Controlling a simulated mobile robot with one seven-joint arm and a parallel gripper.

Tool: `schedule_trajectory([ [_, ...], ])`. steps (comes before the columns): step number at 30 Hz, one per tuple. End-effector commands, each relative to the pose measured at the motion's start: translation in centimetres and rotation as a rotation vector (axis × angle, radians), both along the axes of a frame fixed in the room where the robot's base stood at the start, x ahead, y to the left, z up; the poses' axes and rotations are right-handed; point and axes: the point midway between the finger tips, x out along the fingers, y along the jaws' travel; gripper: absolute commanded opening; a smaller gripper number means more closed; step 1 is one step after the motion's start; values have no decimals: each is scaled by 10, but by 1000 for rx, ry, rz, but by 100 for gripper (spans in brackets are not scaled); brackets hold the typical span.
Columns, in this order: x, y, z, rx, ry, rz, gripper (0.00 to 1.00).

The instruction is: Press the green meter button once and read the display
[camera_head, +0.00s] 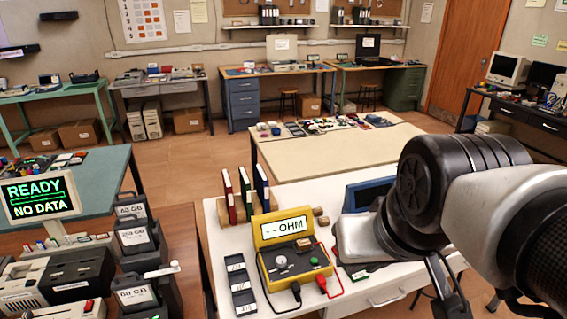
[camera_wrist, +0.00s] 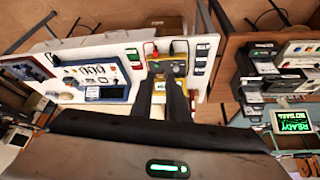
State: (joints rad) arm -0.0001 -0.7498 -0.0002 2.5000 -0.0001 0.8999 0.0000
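The yellow meter (camera_head: 262,262) stands on the white table in the head view. Its raised display (camera_head: 284,227) reads "-- OHM". A round green button (camera_head: 314,261) sits on its right side, beside a grey dial (camera_head: 281,262). Red and black plugs with leads are at its front. My gripper (camera_head: 448,300) is right of the meter, apart from it, partly cut off by the frame's bottom. In the wrist view, the yellow meter (camera_wrist: 180,69) shows beyond my gripper (camera_wrist: 161,84), whose dark fingers have a gap between them, with nothing held.
A status screen (camera_head: 40,197) reads "READY NO DATA" at left. Upright binders (camera_head: 228,197) stand behind the meter, and a rack of dark labelled cards (camera_head: 240,285) lies left of it. A blue-framed device (camera_head: 368,192) is partly hidden by my arm.

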Motion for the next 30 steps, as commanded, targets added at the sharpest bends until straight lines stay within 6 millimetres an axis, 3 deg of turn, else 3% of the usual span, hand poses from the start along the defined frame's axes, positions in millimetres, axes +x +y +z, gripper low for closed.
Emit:
schedule_trajectory([
  [3, 0, 0, 0, 0, 0, 0, 0],
  [30, 0, 0, 0, 0, 0, 0, 0],
])
